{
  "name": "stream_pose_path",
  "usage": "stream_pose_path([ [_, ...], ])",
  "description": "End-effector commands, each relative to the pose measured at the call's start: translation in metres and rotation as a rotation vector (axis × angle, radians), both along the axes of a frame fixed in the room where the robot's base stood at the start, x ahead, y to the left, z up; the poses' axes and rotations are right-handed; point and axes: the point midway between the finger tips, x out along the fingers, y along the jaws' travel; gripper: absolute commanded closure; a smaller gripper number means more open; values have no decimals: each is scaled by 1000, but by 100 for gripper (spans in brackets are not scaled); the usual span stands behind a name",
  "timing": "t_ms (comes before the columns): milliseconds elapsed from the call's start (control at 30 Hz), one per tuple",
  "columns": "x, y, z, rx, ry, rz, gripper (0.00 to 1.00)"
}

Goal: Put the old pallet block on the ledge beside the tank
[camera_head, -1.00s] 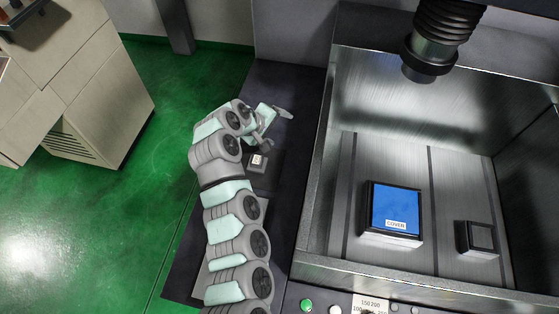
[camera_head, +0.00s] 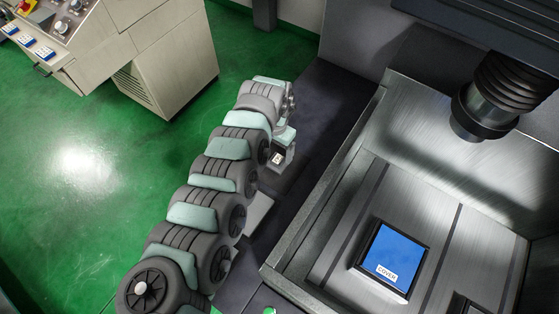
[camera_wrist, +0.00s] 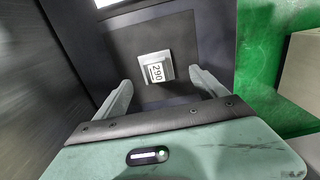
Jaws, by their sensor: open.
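A small pale block (camera_wrist: 155,68) with a white label reading 290 sits on the dark ledge (camera_wrist: 100,40) in the wrist view. It shows in the head view (camera_head: 278,157) on the ledge (camera_head: 311,108) left of the tank (camera_head: 330,205). I cannot tell from its looks whether it is the old pallet block. My gripper (camera_wrist: 160,80) is open, with one finger on each side of the block and visible gaps between. In the head view my gripper (camera_head: 284,138) is right at the block, and my arm partly hides the area.
Inside the tank stand a blue-topped block labelled COVER (camera_head: 390,258) and a dark block (camera_head: 468,304), cut off below. A spindle head (camera_head: 484,110) hangs over the tank. A pale plate (camera_head: 257,213) lies on the ledge near my arm. Control cabinets (camera_head: 165,62) stand left.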

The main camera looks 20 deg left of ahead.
Motion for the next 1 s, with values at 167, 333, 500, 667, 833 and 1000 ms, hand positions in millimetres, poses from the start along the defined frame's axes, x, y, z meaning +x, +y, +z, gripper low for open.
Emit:
stream_pose_path([
  [167, -1, -4, -19, -3, 4, -1, 18],
  [333, -1, -8, -45, -4, 2, -2, 18],
  [500, 0, -6, -60, -1, 0, 2, 18],
  [667, -1, -5, -62, -1, 0, 2, 18],
  [833, -1, -5, -62, -1, -1, 2, 25],
  [1000, -1, -5, -62, -2, 0, 2, 39],
])
